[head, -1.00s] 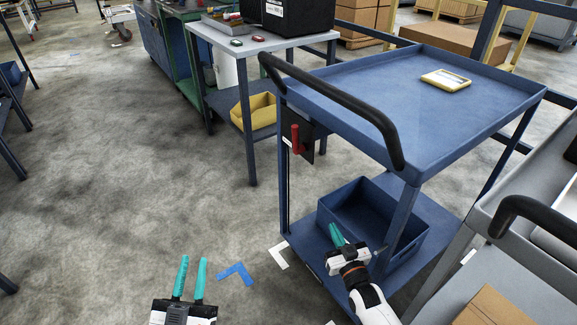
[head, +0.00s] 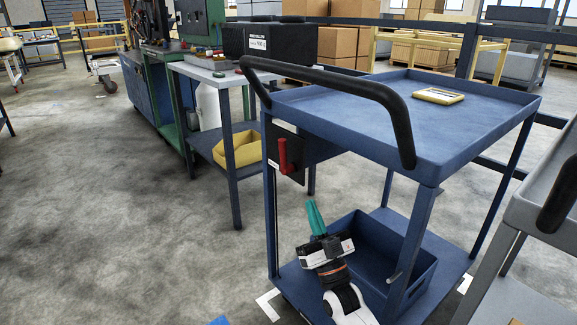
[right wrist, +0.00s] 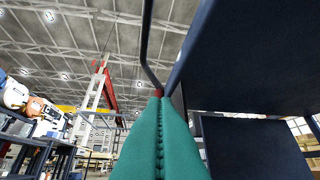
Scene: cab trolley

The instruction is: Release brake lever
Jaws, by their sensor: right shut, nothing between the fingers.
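The red brake lever (head: 283,157) stands upright on a dark plate (head: 290,150) at the left front post of the blue trolley (head: 350,125). The trolley has a black push handle (head: 345,83) along its near side. My right gripper (head: 316,218) is shut and empty, with teal fingers pointing up. It is below the lever and a little to its right in the picture, apart from it. In the right wrist view the shut fingers (right wrist: 160,135) point up, with a bit of the red lever (right wrist: 158,93) just past their tips. My left gripper is out of view.
A blue bin (head: 385,250) sits on the trolley's lower shelf, close to my right gripper. A grey trolley (head: 535,200) stands at the right. A table with a yellow bin (head: 238,150) stands behind at the left. The floor at the left is clear.

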